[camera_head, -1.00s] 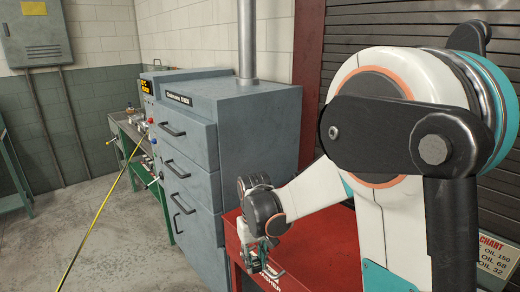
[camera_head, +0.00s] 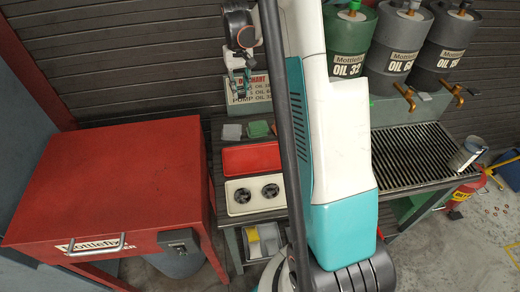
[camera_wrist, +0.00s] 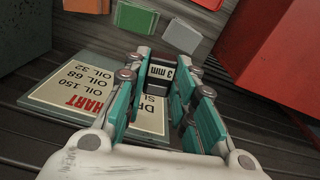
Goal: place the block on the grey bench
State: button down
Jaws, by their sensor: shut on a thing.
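My gripper (camera_head: 238,82) is shut on a small dark block (camera_wrist: 162,72) with a white label reading "3 mm" in the wrist view. The block sits between the teal-sided fingers (camera_wrist: 160,82). The grey bench (camera_head: 420,187) runs along the wall below and to the right of my gripper. My arm hides its middle part.
On the bench's left end are a grey piece (camera_head: 232,132), a green piece (camera_head: 258,129), a red tray (camera_head: 250,158) and a cream tray (camera_head: 255,194). Oil drums (camera_head: 398,45) stand behind the grating (camera_head: 415,155). A red cabinet (camera_head: 110,185) stands left of the bench.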

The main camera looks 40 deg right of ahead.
jog(key=r+m, duration=0.1)
jog(key=m, duration=0.1)
send_over(264, 116)
jog(key=s+a, duration=0.3)
notch_tip(264, 116, down, 20)
jog(key=b, duration=0.5)
jog(key=shift+s+d+r, duration=0.1)
jog(key=shift+d+r, duration=0.05)
jog(key=shift+r, duration=0.1)
jog(key=shift+f, duration=0.1)
jog(key=c, duration=1.7)
grip_release()
jog(key=shift+f, duration=0.1)
jog(key=o, duration=0.4)
notch_tip(264, 116, up, 12)
jog(key=p, duration=0.3)
jog(key=shift+r, duration=0.2)
